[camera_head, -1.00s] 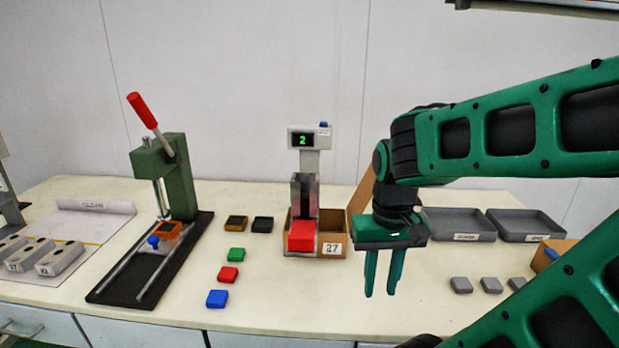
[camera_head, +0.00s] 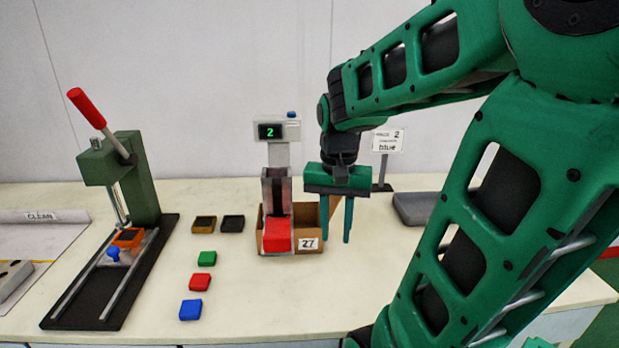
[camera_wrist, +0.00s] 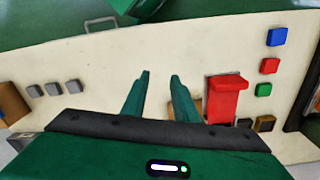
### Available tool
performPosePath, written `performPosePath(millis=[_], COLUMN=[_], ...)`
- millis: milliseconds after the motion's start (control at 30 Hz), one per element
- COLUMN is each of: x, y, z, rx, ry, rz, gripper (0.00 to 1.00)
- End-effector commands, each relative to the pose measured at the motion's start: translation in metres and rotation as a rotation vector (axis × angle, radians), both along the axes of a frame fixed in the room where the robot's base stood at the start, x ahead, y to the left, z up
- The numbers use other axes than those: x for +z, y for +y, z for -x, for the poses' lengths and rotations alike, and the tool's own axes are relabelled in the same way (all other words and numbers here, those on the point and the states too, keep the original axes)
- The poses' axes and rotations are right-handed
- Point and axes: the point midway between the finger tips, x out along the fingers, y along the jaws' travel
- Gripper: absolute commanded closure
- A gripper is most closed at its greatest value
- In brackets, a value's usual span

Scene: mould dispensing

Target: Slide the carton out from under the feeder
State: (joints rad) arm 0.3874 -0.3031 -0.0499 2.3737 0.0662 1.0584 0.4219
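The brown carton (camera_head: 309,232), with a white "27" label, stands upright on the bench under the feeder (camera_head: 277,190). The feeder has a grey column, a red front part and a display reading 2. The red part hides the carton's left middle. My gripper (camera_head: 336,238) points down at the carton's right end, fingers apart and empty. One finger overlaps the carton's right edge in the head view; I cannot tell whether they touch. In the wrist view, the open fingers (camera_wrist: 160,76) are beside the red feeder part (camera_wrist: 226,95), with a bit of carton (camera_wrist: 196,106) behind one finger.
A green press (camera_head: 135,180) with a red lever stands at left. Green (camera_head: 207,258), red (camera_head: 201,283) and blue (camera_head: 190,309) blocks lie left of the carton. A sign reading "blue" (camera_head: 388,142) and a grey tray (camera_head: 415,207) are at right. Bench in front of the carton is clear.

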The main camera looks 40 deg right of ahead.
Motion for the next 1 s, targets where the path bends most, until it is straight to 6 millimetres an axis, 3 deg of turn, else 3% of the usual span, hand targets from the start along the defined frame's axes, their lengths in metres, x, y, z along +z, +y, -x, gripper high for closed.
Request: performPosePath(millis=[33,300,600,800,1000], x=[0.001,-0.006,-0.028,-0.038,-0.04], y=[-0.01,-0.053,-0.11,-0.146,-0.166], z=[-0.021,-0.128,-0.224,-0.263,-0.279], rx=[-0.074,-0.484,-0.916,-1.152,-1.27], ry=[0.005,-0.011,-0.026,-0.024,-0.02], rz=[-0.002,-0.067,-0.232,-0.356,-0.424], gripper=[0.73,0.73,0.73,0.73,0.73])
